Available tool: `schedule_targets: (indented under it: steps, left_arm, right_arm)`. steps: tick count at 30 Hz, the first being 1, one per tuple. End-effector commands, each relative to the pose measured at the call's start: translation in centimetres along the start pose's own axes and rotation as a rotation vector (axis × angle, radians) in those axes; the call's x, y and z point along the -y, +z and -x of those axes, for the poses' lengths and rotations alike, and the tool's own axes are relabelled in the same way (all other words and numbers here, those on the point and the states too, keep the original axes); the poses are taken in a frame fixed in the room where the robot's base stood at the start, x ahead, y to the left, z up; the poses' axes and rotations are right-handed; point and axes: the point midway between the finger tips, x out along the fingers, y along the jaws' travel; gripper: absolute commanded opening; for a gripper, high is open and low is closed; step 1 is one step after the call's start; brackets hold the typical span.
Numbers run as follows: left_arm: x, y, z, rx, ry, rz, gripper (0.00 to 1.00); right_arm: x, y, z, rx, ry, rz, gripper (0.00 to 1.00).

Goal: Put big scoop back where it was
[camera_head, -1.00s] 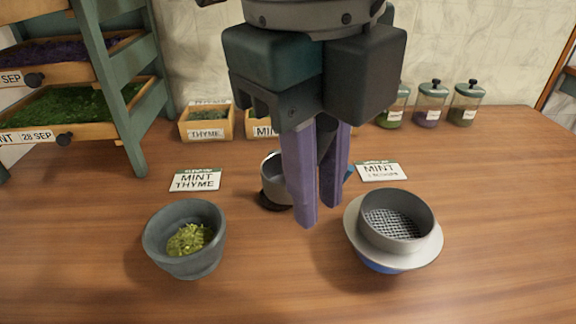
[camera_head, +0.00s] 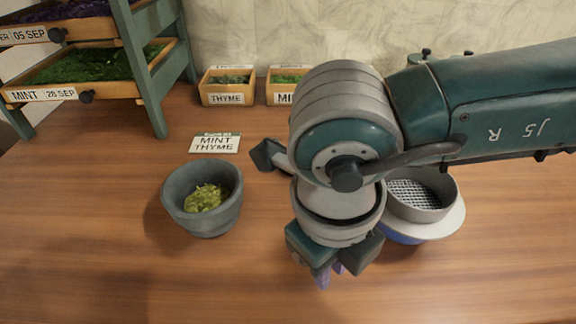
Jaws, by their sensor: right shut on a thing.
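My right gripper (camera_head: 330,274) points down at the front centre, with its purple fingertips partly hidden by its own body. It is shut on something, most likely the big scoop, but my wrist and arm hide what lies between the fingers. A dark grey angular piece (camera_head: 268,155) shows left of my arm, behind the wrist. I cannot tell whether it belongs to a scoop. My left gripper is not in view.
A stone mortar (camera_head: 202,214) with green herb stands left of my gripper. A sieve (camera_head: 425,205) on a pale-rimmed bowl stands right, partly behind my arm. A MINT THYME card (camera_head: 215,143), a thyme box (camera_head: 228,88) and a drawer rack (camera_head: 146,70) are behind. The front table is clear.

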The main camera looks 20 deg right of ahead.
Motion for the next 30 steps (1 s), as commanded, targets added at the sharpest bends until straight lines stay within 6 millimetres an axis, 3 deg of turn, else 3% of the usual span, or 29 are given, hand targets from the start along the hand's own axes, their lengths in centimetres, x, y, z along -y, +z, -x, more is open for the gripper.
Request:
schedule_targets:
  steps: [4, 16, 17, 24, 30]
  left_arm:
    - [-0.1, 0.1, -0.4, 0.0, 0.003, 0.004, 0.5]
    - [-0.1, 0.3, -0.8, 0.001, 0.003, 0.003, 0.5]
    - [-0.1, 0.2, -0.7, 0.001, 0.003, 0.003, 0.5]
    - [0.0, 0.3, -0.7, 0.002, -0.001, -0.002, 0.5]
    - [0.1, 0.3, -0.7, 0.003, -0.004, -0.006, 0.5]
  right_arm:
    - [-0.2, -0.1, -1.8, 0.0, 0.0, -0.001, 0.0]
    - [-0.3, 0.0, -2.4, 0.001, 0.0, -0.001, 0.0]
    - [-0.3, 0.0, -2.2, 0.001, 0.0, -0.001, 0.24]
    - [-0.3, 0.0, -2.1, 0.001, 0.0, -0.001, 0.5]
    - [-0.3, 0.0, -2.1, 0.001, 0.0, -0.001, 0.5]
